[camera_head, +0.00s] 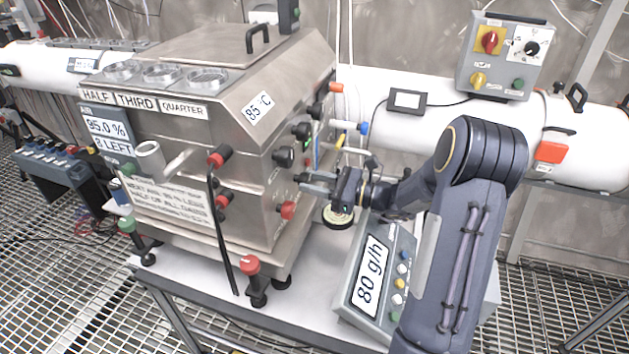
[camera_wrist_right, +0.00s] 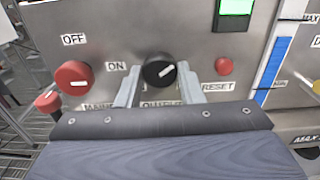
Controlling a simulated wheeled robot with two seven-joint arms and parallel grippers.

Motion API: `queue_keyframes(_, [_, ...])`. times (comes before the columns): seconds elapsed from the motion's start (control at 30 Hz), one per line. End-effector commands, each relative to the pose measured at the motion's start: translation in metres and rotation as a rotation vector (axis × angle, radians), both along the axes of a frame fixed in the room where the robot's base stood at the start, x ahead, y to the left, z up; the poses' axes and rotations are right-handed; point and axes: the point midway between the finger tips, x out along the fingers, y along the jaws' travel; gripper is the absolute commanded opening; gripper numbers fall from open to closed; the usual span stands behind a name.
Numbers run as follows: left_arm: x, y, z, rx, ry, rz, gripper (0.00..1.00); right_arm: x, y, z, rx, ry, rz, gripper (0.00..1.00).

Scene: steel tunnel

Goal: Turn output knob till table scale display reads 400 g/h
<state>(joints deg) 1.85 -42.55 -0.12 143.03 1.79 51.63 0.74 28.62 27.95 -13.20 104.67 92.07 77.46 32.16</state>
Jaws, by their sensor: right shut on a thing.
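The table scale (camera_head: 391,262) stands on the table at the right of the steel machine, and its display (camera_head: 370,272) reads 80 g/h. The output knob (camera_wrist_right: 159,70) is black and round with a white pointer tilted to the upper right. Its label below is partly hidden. My right gripper (camera_wrist_right: 160,86) is shut on this knob, one finger on each side. In the head view my right gripper (camera_head: 304,182) reaches the machine's side panel from the right; its fingertips are small there. My left gripper is not in view.
A red main knob (camera_wrist_right: 73,78) with OFF and ON labels sits left of the output knob. A red reset button (camera_wrist_right: 224,66) sits to its right, below a green-lit display (camera_wrist_right: 235,8). The steel machine (camera_head: 200,130) and a white pipe (camera_head: 440,130) bound the space.

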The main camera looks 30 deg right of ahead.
Motion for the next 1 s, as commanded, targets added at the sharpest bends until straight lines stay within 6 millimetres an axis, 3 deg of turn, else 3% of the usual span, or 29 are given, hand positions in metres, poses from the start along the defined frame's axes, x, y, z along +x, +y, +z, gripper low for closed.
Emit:
queue_keyframes(0.6, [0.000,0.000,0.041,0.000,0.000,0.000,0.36,0.000,0.000,0.003,0.348,0.297,-0.001,0.11])
queue_keyframes(1.0, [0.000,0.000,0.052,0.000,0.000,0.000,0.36,0.000,0.000,0.001,0.462,0.393,-0.001,0.11])
